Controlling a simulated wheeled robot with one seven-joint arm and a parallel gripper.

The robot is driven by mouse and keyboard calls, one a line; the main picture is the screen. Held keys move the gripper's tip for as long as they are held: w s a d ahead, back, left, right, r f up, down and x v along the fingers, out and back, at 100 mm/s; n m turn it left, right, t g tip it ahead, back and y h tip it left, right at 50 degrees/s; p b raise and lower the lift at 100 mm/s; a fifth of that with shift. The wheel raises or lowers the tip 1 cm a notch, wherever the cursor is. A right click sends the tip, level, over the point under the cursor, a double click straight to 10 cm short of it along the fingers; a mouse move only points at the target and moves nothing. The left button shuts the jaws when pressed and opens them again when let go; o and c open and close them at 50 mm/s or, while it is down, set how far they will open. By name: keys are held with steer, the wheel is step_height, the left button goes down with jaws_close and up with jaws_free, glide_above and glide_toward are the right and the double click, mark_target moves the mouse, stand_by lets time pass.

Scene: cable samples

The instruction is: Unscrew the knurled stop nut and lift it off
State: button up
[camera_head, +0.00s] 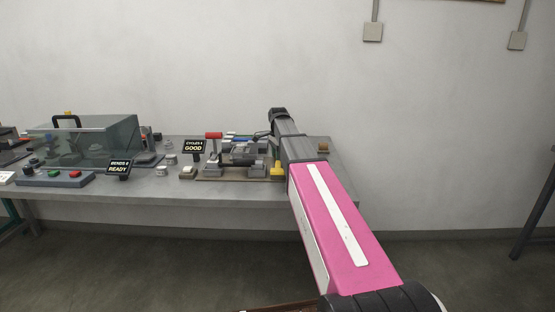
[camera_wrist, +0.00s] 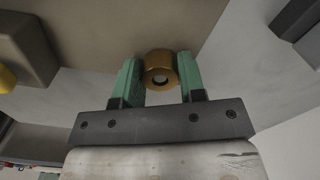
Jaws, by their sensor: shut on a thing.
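The stop nut (camera_wrist: 159,56) is a brass-coloured ring with a round opening, seen in the wrist view. My gripper (camera_wrist: 158,69) has its two green fingers on either side of the nut, shut on it. A pale round spot shows inside the nut's opening; I cannot tell if it is a rod end or the surface behind. Whether the nut is still on a thread is not clear. In the head view, my pink arm hides the nut and the fingers at the right part of the bench.
The grey bench (camera_head: 150,184) carries a bending fixture (camera_head: 240,155) with a red handle (camera_head: 214,135), left of my arm. A GOOD sign (camera_head: 194,147), a READY sign (camera_head: 119,168), a clear guard box (camera_head: 90,140) and a button panel (camera_head: 55,179) stand further left.

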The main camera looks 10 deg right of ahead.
steer(key=n, duration=0.4)
steer(key=shift+n, duration=0.4)
steer(key=shift+r, duration=0.85)
steer(key=shift+r, duration=2.55)
